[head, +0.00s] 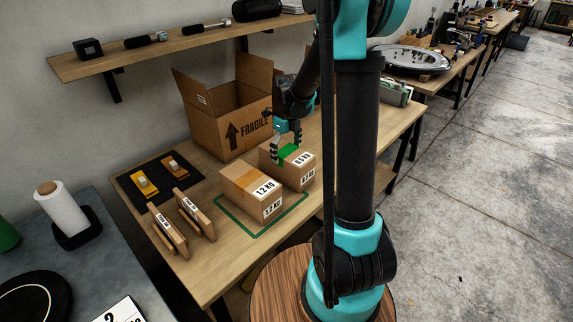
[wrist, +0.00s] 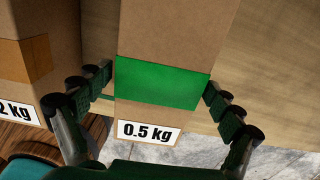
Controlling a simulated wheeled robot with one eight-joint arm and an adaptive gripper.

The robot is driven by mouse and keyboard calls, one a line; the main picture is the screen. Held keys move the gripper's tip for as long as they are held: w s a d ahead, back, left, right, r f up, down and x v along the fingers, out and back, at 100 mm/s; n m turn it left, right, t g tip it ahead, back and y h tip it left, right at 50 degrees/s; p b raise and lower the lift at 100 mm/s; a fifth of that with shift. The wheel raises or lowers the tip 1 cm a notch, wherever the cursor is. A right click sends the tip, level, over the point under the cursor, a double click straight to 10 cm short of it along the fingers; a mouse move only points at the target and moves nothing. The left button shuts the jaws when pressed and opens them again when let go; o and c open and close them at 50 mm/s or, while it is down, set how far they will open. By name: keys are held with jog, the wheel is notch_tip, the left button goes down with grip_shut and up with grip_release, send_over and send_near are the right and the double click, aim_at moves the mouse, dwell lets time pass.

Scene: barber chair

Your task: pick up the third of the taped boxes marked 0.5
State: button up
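A cardboard box with green tape, marked 0.5 kg (head: 301,176), stands on the wooden table; in the wrist view its label and green tape band (wrist: 160,84) fill the middle. My gripper (head: 286,146) is above it, pointing down. In the wrist view my gripper (wrist: 158,86) is open, with one finger at each side of the taped box; whether the pads touch it is unclear. A larger box marked 1.2 kg (head: 262,208), with tan tape, stands just left of it and shows at the wrist view's left edge (wrist: 15,60). No other 0.5 box shows.
An open box marked FRAGILE (head: 216,136) stands behind. A shelf (head: 140,63) hangs above. My arm hides part of the table.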

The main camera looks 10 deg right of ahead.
jog(key=c, duration=1.5)
